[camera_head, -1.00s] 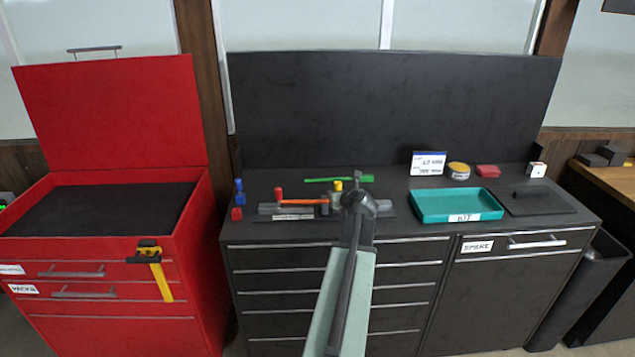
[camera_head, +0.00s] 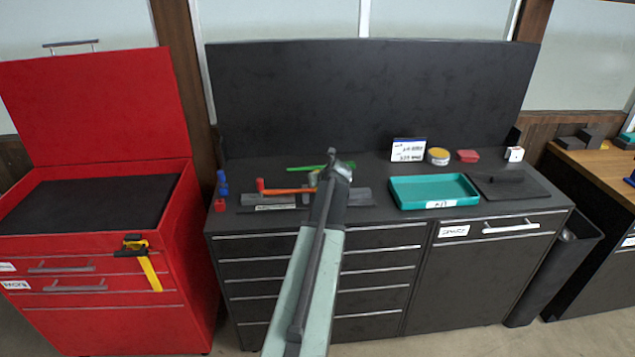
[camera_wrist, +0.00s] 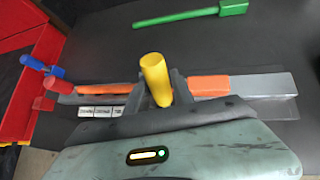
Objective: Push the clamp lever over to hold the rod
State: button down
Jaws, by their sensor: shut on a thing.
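A grey clamp fixture with an orange bar (camera_head: 288,191) along it sits on the dark bench top. The bar also shows in the wrist view (camera_wrist: 208,86), on both sides of my gripper, with a red end (camera_wrist: 65,86) at the left. A yellow upright peg (camera_wrist: 155,76), apparently the clamp lever's handle, stands between my fingers. My gripper (camera_wrist: 160,90) is shut on this peg. In the head view my gripper (camera_head: 335,172) is over the fixture, and my arm hides part of it. The parts below the peg are hidden; I cannot tell which piece is the rod.
A green bar-like tool (camera_head: 308,168) lies behind the fixture. Blue pieces (camera_head: 223,186) are at its left. A red cabinet (camera_head: 100,250) stands left.

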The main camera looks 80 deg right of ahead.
jog(key=c, duration=1.1)
grip_release()
jog(key=shift+w+d+f, duration=0.1)
jog(key=shift+w, duration=0.2)
jog(key=shift+s, duration=0.15)
jog(key=p+v, duration=0.5)
jog(key=v, duration=0.3)
jog(key=shift+f, duration=0.1)
